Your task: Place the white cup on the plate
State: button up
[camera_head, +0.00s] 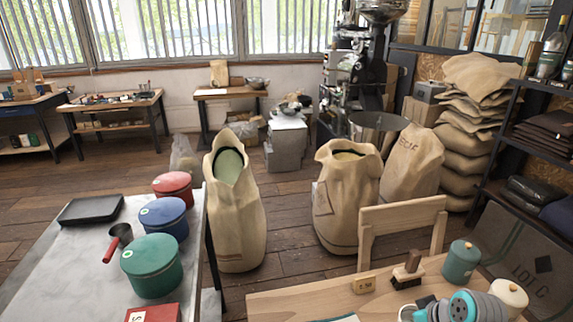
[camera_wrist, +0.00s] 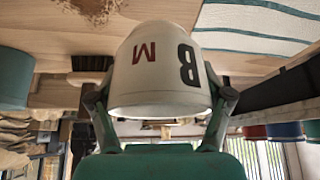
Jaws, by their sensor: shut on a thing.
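The white cup (camera_wrist: 160,75) carries a large black B and a dark red M. It sits between the two fingers of my gripper (camera_wrist: 162,98) in the wrist view, and the gripper is shut on it. The wrist view appears upside down, with the wooden tabletop (camera_wrist: 90,100) along its upper part. Whether the cup touches the tabletop cannot be told. No plate can be clearly made out in either view.
A striped cloth (camera_wrist: 255,25) and brown grains (camera_wrist: 92,8) show in the wrist view. A chair (camera_head: 400,216) stands behind the table.

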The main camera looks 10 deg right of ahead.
jog(key=w+a+f, duration=0.1)
jog(key=a, duration=0.1)
jog(key=w+a+f+m+h, duration=0.1)
jog(key=w+a, duration=0.1)
jog(key=a, duration=0.1)
jog(key=w+a+m, duration=0.1)
jog(key=w+a, duration=0.1)
jog(key=a, duration=0.1)
jog(key=shift+w+f, duration=0.25)
jog(key=shift+f, duration=0.15)
jog(key=w+a+m, duration=0.1)
jog(key=a, duration=0.2)
jog(key=w+a+f+m+h, duration=0.1)
jog(key=a, duration=0.3)
jog(key=w+a+f+m, duration=0.1)
jog(key=w+a, duration=0.1)
jog(key=a, duration=0.1)
jog(key=shift+a+f+h, duration=0.2)
jog(key=shift+h, duration=0.1)
jog(key=shift+w+a, duration=0.2)
jog(key=shift+a, duration=0.4)
